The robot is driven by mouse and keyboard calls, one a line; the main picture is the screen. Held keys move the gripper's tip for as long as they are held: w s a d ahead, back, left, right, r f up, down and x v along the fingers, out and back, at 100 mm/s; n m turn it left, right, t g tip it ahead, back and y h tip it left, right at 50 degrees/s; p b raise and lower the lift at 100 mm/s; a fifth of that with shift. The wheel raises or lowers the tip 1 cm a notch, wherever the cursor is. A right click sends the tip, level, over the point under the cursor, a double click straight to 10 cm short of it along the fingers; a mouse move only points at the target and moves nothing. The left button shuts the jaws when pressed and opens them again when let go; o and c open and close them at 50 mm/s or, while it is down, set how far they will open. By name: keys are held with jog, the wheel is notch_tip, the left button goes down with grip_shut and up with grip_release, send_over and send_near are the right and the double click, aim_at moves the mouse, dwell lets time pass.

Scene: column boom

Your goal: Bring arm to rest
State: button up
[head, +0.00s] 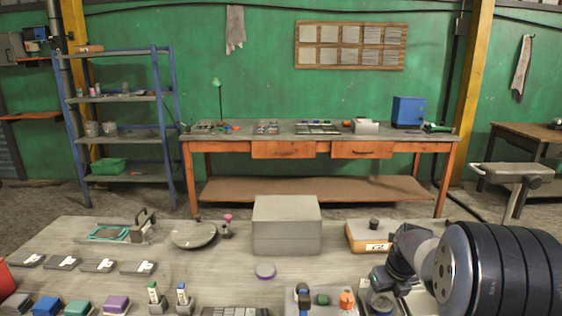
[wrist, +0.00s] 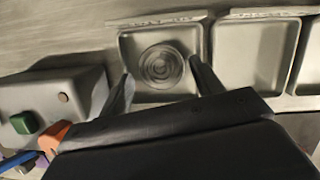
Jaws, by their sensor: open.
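My arm reaches in from the right edge of the head view, over the right front of the near table (head: 195,262). My gripper (head: 380,284) points down there, and its fingertips are hard to make out. In the wrist view my gripper (wrist: 160,68) has its two dark fingers spread apart. A round, ringed, clear-looking piece (wrist: 162,66) sits in a square grey tray (wrist: 128,48) and appears between the fingertips. I see no contact with it, but the height gap cannot be told.
A second grey tray (wrist: 258,52) adjoins on the right. A grey block holding a green piece (wrist: 24,122) and an orange piece (wrist: 52,138) stands left of my gripper. A large grey box (head: 287,228) and a box with a dark knob (head: 367,240) stand behind.

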jog(key=shift+r, duration=0.9)
